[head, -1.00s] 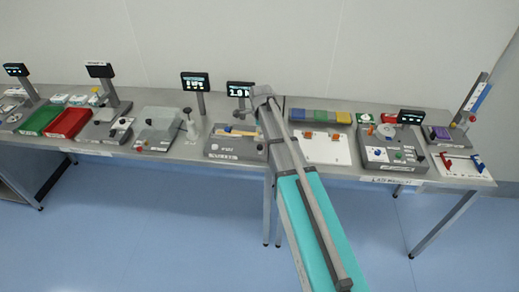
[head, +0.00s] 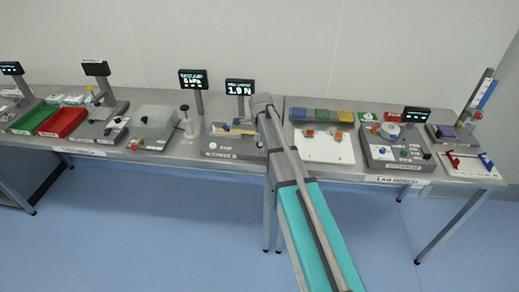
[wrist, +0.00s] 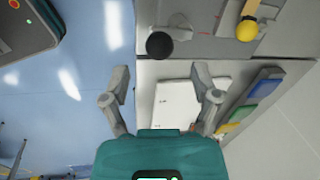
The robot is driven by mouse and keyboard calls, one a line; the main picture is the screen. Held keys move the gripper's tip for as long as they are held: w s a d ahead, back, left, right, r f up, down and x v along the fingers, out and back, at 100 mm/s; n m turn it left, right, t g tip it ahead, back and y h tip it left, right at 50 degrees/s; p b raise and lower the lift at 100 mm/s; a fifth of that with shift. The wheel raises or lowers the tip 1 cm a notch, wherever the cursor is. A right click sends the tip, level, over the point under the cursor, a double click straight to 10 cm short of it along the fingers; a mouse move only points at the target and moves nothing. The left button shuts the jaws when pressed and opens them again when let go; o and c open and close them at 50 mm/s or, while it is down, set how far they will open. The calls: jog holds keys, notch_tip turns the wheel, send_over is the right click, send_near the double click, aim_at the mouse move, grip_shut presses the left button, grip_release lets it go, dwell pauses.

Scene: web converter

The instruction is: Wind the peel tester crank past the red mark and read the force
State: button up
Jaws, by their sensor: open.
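The peel tester (head: 222,155) is a grey unit on the bench left of my arm's end, with a strip and a yellow end on top. Its display (head: 239,88) behind it reads 1.0 N. In the wrist view, the tester's grey plate (wrist: 215,45) carries thin red marks (wrist: 205,33). A round black knob (wrist: 159,45), which looks like the crank's handle, stands at the plate's edge. My gripper (wrist: 160,75) is open and empty, its fingertips apart on either side and short of the knob in the picture. My arm hides part of the tester in the head view.
A white board (head: 322,147) with orange clips lies right of my arm; coloured blocks (head: 320,116) stand behind it. A grey box with a hand lever (head: 186,122) beside it is left of the tester. A yellow knob (wrist: 247,30) shows on the tester. The floor in front is clear.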

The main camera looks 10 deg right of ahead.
jog(key=shift+w+f+b, duration=0.25)
jog(key=shift+f+b, duration=0.95)
jog(key=shift+f, duration=0.15)
jog(key=shift+w+f+b, duration=0.25)
jog(key=shift+f+b, duration=0.9)
jog(key=shift+f, duration=0.15)
jog(key=shift+d, duration=0.1)
grip_shut()
